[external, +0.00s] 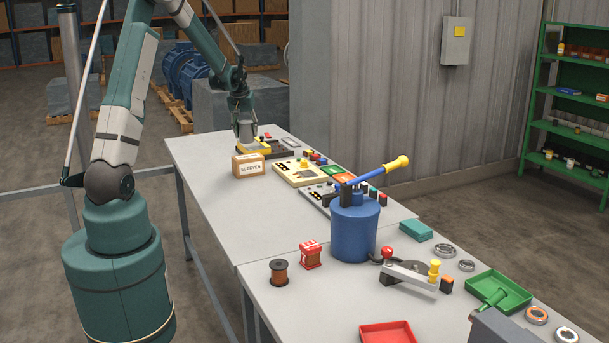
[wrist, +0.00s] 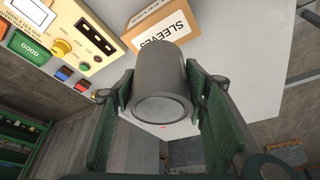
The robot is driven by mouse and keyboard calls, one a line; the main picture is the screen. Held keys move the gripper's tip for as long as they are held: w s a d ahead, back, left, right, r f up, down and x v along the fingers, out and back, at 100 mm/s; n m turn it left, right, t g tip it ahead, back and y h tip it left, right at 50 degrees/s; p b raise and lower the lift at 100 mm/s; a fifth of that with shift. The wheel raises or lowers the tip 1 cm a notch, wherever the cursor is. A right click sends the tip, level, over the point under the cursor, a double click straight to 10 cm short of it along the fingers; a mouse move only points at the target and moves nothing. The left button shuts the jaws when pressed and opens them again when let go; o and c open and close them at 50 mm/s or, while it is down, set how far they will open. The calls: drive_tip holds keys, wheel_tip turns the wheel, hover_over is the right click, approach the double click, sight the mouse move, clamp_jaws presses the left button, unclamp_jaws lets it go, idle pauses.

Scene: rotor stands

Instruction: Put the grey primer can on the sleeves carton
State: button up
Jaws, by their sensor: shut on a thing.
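My gripper (external: 245,132) is shut on the grey primer can (wrist: 161,85). In the wrist view the can sits between both green finger pads, its round end facing the camera. In the external view I cannot clearly separate the can from the fingers. The sleeves carton (external: 248,167), a brown box with a white "SLEEVES" label, stands near the left edge of the table. It also shows in the wrist view (wrist: 185,20), beyond the can, which hides part of it. My gripper is above and behind the carton in the external view. I see no contact between can and carton.
A beige panel (external: 299,174) with buttons lies right of the carton, and a dark tool with yellow parts (external: 283,150) lies behind it. A blue pot with a yellow-handled lever (external: 354,225) stands farther forward. The table (external: 230,205) in front of the carton is clear.

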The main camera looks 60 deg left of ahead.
sight(244, 128)
drive_tip(key=shift+f, duration=1.65)
drive_tip(key=shift+f, duration=1.85)
drive_tip(key=shift+f, duration=0.15)
drive_tip(key=o, duration=1.1)
drive_tip(key=shift+v, duration=6.15)
